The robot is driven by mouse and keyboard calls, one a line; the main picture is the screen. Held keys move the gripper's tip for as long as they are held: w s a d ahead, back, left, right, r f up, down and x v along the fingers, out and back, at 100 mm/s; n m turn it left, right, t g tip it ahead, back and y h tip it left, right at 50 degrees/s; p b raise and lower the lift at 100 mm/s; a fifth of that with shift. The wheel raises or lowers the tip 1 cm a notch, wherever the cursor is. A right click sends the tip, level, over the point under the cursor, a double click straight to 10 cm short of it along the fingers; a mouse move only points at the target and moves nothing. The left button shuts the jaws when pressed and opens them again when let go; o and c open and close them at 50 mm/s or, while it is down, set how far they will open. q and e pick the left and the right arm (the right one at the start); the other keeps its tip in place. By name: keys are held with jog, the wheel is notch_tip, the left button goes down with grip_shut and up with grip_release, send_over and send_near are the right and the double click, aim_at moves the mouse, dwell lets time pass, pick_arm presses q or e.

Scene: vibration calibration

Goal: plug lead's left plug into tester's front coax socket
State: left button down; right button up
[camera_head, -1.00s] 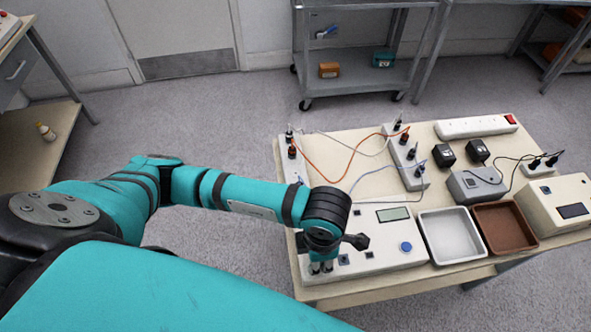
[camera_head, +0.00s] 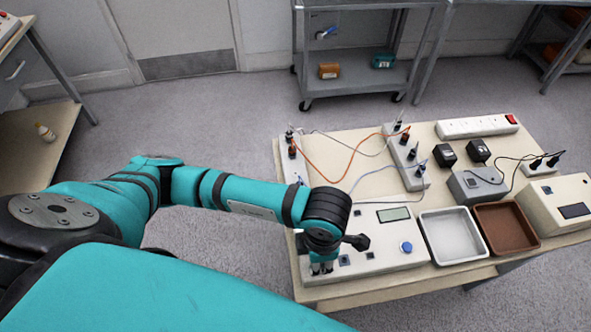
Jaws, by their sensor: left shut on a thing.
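The tester (camera_head: 375,242) is the wide cream box at the front left of the table, with a small display and a blue knob. My left gripper (camera_head: 321,268) points down at the tester's front left part. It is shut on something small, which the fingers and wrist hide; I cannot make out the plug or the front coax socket. Small dark sockets (camera_head: 344,260) show just right of the fingers. A pale blue-grey lead (camera_head: 372,172) runs from behind my wrist to a block at the back. My right gripper is not in view.
A white tray (camera_head: 424,218) and a brown tray (camera_head: 479,210) stand right of the tester. Another cream box (camera_head: 537,205) is at the table's right end. An orange lead (camera_head: 340,178) loops across the back. A white power strip (camera_head: 463,129) lies at the back right.

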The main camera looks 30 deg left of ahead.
pick_arm(q)
jog(key=shift+f+b, duration=0.3)
jog(key=shift+b, duration=0.3)
dwell(1.1)
jog(key=shift+m+b, duration=1.4)
jog(key=shift+m, duration=0.6)
jog(key=shift+r+m+b, duration=0.1)
jog(key=shift+m+b, duration=1.8)
jog(key=shift+m, duration=0.1)
jog(key=shift+w+m+b, duration=0.1)
jog(key=shift+m+b, duration=1.2)
jog(key=shift+b, duration=0.15)
jog(key=shift+m+b, duration=0.4)
jog(key=shift+m+b, duration=0.3)
